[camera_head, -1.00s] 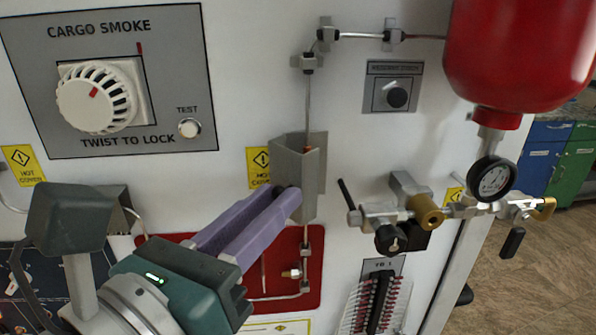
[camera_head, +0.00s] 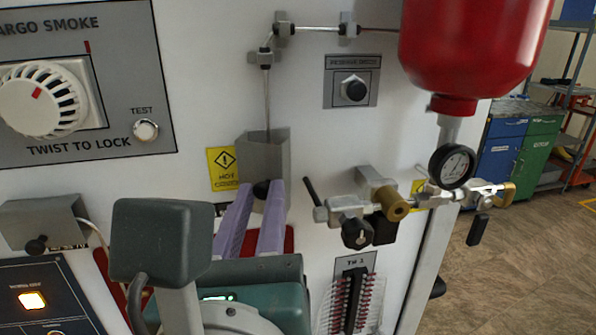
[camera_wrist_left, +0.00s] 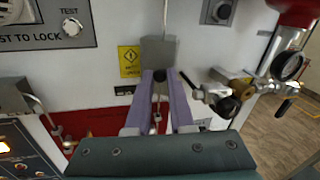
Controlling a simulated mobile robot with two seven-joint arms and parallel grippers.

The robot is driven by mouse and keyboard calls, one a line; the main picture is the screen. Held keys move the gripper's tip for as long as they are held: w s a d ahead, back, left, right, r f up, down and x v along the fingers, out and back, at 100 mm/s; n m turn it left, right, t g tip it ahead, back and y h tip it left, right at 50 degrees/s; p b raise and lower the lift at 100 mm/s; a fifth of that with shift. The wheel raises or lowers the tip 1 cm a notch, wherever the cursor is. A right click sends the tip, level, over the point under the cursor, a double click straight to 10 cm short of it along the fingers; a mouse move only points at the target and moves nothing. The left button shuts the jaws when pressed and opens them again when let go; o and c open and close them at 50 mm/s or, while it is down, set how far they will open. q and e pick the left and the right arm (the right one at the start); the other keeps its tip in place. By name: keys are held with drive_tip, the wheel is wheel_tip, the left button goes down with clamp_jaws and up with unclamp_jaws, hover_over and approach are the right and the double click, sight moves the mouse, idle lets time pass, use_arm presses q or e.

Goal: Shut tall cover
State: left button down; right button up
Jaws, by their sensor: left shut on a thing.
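The tall cover is an upright grey bent-metal cover (camera_head: 262,156) on the white panel, around the thin vertical pipe. It also shows in the left wrist view (camera_wrist_left: 158,50), just beyond my fingertips. A dark round knob (camera_head: 261,189) is at its lower front. My left gripper (camera_head: 262,192) has its two purple fingers on either side of this knob, shut on it. In the left wrist view the knob (camera_wrist_left: 159,76) sits between the fingertips. My gripper hides the cover's lower edge and part of the red plate below. My right gripper is not in view.
A valve assembly with a black lever (camera_head: 311,191) and brass fitting (camera_head: 395,205) stands out close to the right of my fingers. A gauge (camera_head: 452,166) and red bottle (camera_head: 470,45) are farther right. A low grey cover (camera_head: 40,222) is at left.

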use_arm(q)
drive_tip(key=c, duration=0.8)
unclamp_jaws()
drive_tip(key=s+b, duration=0.1)
drive_tip(key=s, duration=0.9)
drive_tip(key=shift+d, duration=0.15)
